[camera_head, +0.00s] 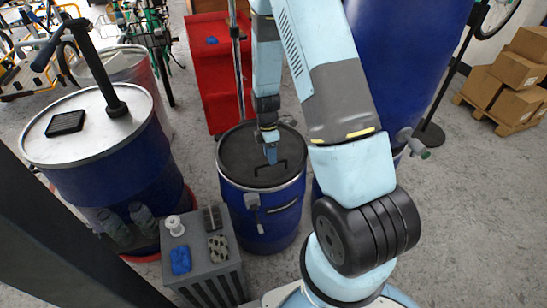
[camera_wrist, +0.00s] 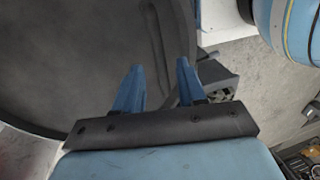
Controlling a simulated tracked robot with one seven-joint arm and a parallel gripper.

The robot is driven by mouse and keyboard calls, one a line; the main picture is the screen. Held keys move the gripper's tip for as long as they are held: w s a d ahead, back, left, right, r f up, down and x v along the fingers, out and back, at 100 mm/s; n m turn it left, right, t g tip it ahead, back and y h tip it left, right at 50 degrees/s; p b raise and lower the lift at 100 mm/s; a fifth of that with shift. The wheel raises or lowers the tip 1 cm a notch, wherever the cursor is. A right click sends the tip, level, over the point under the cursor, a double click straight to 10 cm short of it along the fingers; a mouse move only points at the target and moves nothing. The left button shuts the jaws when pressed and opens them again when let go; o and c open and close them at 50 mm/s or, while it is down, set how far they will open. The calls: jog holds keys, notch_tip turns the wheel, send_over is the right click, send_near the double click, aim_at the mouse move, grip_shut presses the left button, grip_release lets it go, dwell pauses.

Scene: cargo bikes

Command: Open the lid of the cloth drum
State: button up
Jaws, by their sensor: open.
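The cloth drum (camera_head: 270,222) is a blue drum with a dark lid (camera_head: 239,150) and a pale metal rim, standing on the floor at the picture's middle. A thin black bar handle (camera_head: 283,171) is on the lid, which looks shut. My gripper (camera_head: 270,156) points down over the lid, close to the handle; I cannot tell whether it touches. In the wrist view my gripper (camera_wrist: 159,64) has its two blue fingers apart with nothing between them. There the dark lid (camera_wrist: 65,60) fills the left, and a long dark bar (camera_wrist: 154,45) shows just beyond the fingertips.
A grey crate (camera_head: 208,268) with small items on top stands at the drum's front left. A larger blue drum (camera_head: 110,165) with a white top is left. A red bin (camera_head: 215,85) is behind. A tall blue drum (camera_head: 400,60) stands right, partly behind my arm.

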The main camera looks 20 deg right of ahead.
jog(key=shift+s+f, duration=0.15)
jog(key=shift+f, duration=0.8)
jog(key=shift+c, duration=0.4)
grip_shut()
